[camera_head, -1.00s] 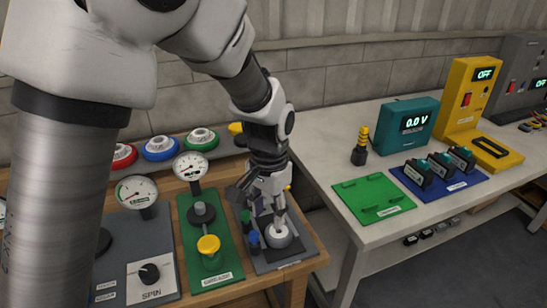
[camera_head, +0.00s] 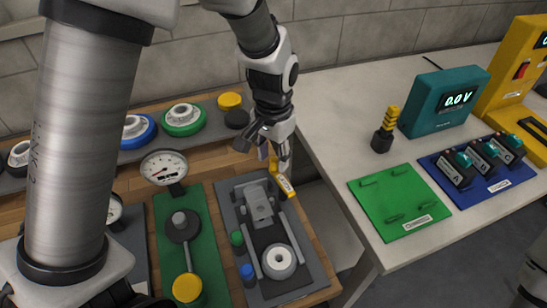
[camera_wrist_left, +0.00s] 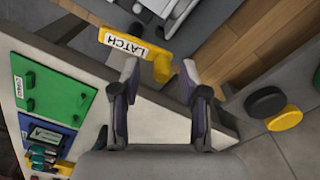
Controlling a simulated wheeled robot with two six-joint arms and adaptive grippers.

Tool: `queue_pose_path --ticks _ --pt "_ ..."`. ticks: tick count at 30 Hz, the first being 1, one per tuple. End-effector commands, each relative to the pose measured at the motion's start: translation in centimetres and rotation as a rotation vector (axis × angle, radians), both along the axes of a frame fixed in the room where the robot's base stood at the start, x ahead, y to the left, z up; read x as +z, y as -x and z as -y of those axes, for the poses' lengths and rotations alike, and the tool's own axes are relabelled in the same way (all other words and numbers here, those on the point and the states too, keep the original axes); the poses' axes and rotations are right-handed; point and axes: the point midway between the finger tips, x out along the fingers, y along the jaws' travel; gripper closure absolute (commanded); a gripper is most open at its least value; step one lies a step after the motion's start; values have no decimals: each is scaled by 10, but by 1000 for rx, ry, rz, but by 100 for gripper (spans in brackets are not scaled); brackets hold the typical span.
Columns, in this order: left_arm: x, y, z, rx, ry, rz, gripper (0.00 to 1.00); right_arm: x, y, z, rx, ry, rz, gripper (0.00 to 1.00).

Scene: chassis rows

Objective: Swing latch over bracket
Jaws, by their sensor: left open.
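The yellow latch (camera_head: 286,188) with a white LATCH label lies at the back right edge of a dark grey fixture plate (camera_head: 294,290). It also shows in the left wrist view (camera_wrist_left: 124,41), with an upright yellow end. My left gripper (camera_head: 264,152) is open just over the latch's back end. In the left wrist view my two fingertips (camera_wrist_left: 160,72) stand on either side of that yellow end, which shows between them. A grey block (camera_head: 258,203), perhaps the bracket, sits on the plate in front of the latch. A pale ring (camera_head: 279,261) lies nearer on the plate.
Green knob (camera_head: 237,240) and blue knob (camera_head: 247,272) stand left of the ring. A green panel with a yellow knob (camera_head: 187,287) and a gauge (camera_head: 164,168) are further left. The white table (camera_head: 340,130) at right holds a green board (camera_head: 400,201) and teal meter (camera_head: 445,100).

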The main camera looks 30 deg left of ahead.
Motion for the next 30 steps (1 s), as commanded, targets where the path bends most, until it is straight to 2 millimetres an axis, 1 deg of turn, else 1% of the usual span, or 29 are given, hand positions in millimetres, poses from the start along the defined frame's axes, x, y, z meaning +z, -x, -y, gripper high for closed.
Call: queue_pose_path --ticks 1,3,6,11,12,14,15,16,25,30 --pt "-9 0 0 0 1 -3 56 -1 0 0 0 0 1 60" --pt "-16 1 0 0 1 -3 56 -2 -1 0 1 0 1 60" --pt "-20 0 0 0 0 1 56 -2 -1 0 1 0 1 60" --pt "-19 0 0 0 0 1 56 -1 -1 0 1 0 1 60" --pt "-19 0 0 0 0 1 63 -1 -1 0 1 0 1 60" --pt "-19 0 0 0 0 1 84 -1 -1 0 1 0 1 60" --pt "-19 0 0 0 0 1 98 -1 -1 0 1 0 1 60" --pt "-19 0 0 0 0 1 100 -1 -1 0 1 0 1 60" --pt "-19 0 0 9 0 0 100 0 -1 0 1 0 2 60" --pt "-18 2 -1 50 1 -1 100 7 -1 0 1 0 2 60"
